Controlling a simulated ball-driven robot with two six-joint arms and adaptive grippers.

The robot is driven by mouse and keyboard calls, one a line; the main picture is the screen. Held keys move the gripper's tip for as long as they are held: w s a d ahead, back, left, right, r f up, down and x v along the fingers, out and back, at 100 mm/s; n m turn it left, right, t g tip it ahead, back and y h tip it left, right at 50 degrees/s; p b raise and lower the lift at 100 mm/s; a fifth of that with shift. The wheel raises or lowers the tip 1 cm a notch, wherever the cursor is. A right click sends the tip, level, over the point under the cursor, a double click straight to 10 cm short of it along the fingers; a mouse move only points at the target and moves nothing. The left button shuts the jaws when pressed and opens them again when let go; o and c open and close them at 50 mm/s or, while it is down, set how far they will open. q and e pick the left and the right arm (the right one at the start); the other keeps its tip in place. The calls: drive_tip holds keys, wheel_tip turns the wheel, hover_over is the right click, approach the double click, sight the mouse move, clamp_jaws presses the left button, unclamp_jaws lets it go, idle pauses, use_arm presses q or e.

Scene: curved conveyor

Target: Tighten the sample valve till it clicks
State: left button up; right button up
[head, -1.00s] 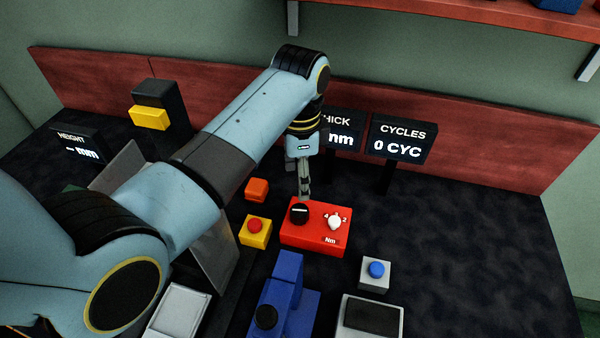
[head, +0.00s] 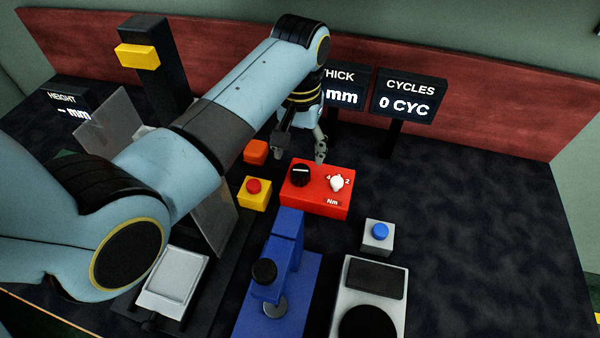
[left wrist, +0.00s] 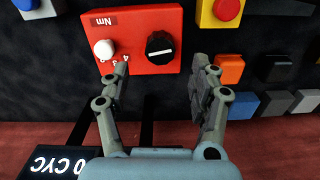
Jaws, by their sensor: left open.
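A red box (head: 316,203) marked "Nm" stands on the dark table. It carries a black round knob (head: 300,174) with a white line, and a white pointer knob (head: 336,183) beside small numbers. No part is labelled as the sample valve. My left gripper (head: 300,157) is open and empty at the box's back edge, its fingers spread apart. In the left wrist view, the black knob (left wrist: 160,47) lies just beyond the gap between the fingertips, nearer the right finger, with its line roughly crosswise. My right gripper is not in view.
An orange block (head: 256,151) and a yellow box with a red button (head: 254,193) stand left of the red box. A blue stand (head: 310,275) is in front. A grey box with a blue button (head: 378,236) stands to the right. Display signs (head: 408,98) stand behind. The far right table is clear.

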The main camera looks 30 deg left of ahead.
sight(300, 171)
use_arm(q)
wheel_tip(300, 171, down, 8)
drive_tip(key=shift+r+b, duration=0.25)
drive_tip(key=shift+b, duration=0.2)
drive_tip(key=c, duration=1.1)
drive_tip(key=shift+r+m+p, duration=0.2)
drive_tip(key=shift+m+p, duration=0.1)
drive_tip(key=shift+p, duration=0.15)
drive_tip(key=shift+c, duration=0.2)
drive_tip(key=shift+r+m+p, duration=0.1)
drive_tip(key=shift+m+p, duration=1)
drive_tip(key=shift+f+m, duration=0.25)
drive_tip(key=shift+m, duration=0.45)
